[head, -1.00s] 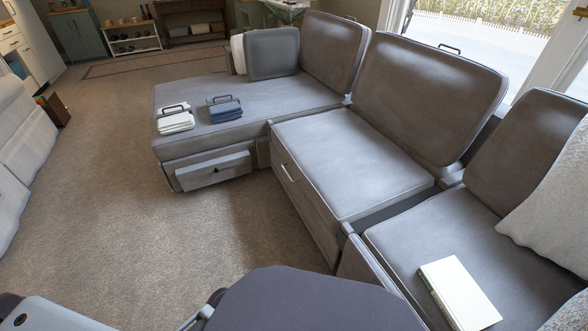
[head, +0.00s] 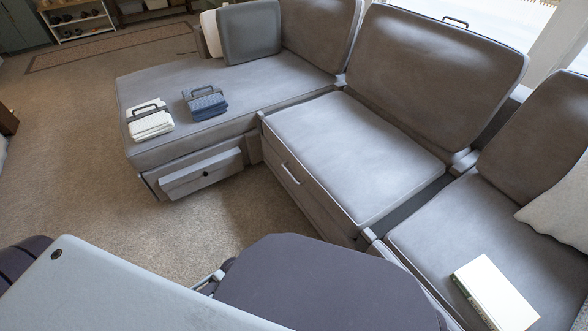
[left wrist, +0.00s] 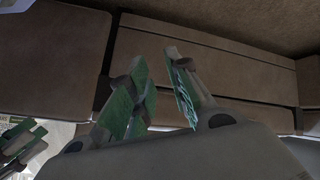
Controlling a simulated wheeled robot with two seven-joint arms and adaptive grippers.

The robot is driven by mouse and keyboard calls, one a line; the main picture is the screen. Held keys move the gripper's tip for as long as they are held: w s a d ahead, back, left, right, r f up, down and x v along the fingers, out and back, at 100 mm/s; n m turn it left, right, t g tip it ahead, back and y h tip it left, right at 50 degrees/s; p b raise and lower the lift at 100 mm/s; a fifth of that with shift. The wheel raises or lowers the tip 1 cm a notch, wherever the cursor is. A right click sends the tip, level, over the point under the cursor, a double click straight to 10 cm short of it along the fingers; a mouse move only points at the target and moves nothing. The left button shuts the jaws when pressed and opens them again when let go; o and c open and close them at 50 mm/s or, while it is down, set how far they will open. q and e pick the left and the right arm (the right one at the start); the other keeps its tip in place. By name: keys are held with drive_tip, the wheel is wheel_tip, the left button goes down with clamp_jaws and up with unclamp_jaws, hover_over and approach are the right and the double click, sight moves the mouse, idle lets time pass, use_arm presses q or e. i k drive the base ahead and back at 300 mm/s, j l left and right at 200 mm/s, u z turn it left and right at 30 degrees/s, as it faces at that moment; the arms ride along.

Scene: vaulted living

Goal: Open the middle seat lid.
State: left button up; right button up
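The middle seat lid (head: 355,145) is a grey leather-like cushion between the chaise and the right seat. It lies flat and looks shut. A light bar handle (head: 291,173) is on its front face, toward the chaise. My left gripper (left wrist: 157,60) shows in the left wrist view with green-padded fingers apart and nothing between them. Brown seat panels lie beyond it; I cannot tell the distance. Another green-padded gripper (left wrist: 22,140), apparently my right one, is partly in that view at the lower left; its opening is unclear. Neither gripper shows in the head view.
A white book (head: 494,293) lies on the right seat (head: 455,225). Carpet (head: 215,222) before the sofa is clear.

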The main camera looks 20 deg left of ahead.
sight(359, 167)
drive_tip(key=i+j+z, duration=0.2)
drive_tip(key=j, duration=0.3)
drive_tip(key=i+j+z, duration=0.1)
drive_tip(key=j+z, duration=0.15)
drive_tip(key=j, duration=0.25)
drive_tip(key=j+z, duration=0.2)
drive_tip(key=j, duration=0.35)
drive_tip(key=i, duration=0.05)
